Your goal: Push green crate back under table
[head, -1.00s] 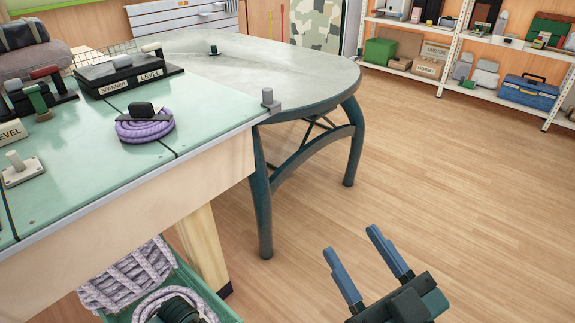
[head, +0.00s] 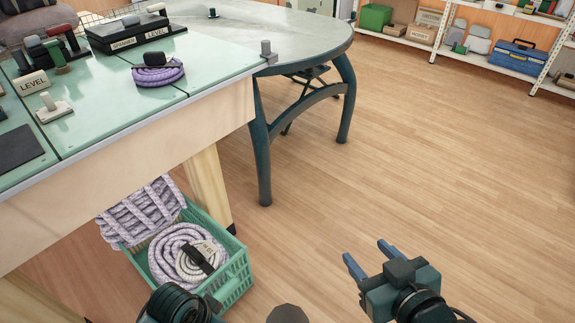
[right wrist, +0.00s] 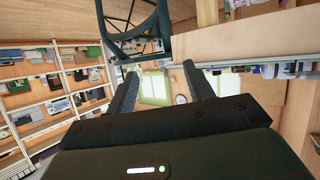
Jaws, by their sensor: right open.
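The green crate (head: 238,279) stands on the floor at the lower left of the head view, partly beneath the green-topped table (head: 110,125). Part of it sticks out past the table's front. It holds a coiled white-purple rope (head: 165,250) with a dark strap and tag; a thicker rope bundle (head: 143,212) lies at its back left side. My right gripper (head: 365,249) is open and empty over the floor, right of the crate and apart from it. Its open fingers also show in the right wrist view (right wrist: 160,73). A dark part of my left arm overlaps the crate's near end; its fingers are hidden.
A wooden table leg (head: 210,190) stands right behind the crate. A round-ended grey table (head: 290,35) with dark curved legs adjoins the table. A purple rope coil (head: 158,73) lies on the tabletop. Open wooden floor (head: 430,160) fills the right, with shelves (head: 475,70) beyond.

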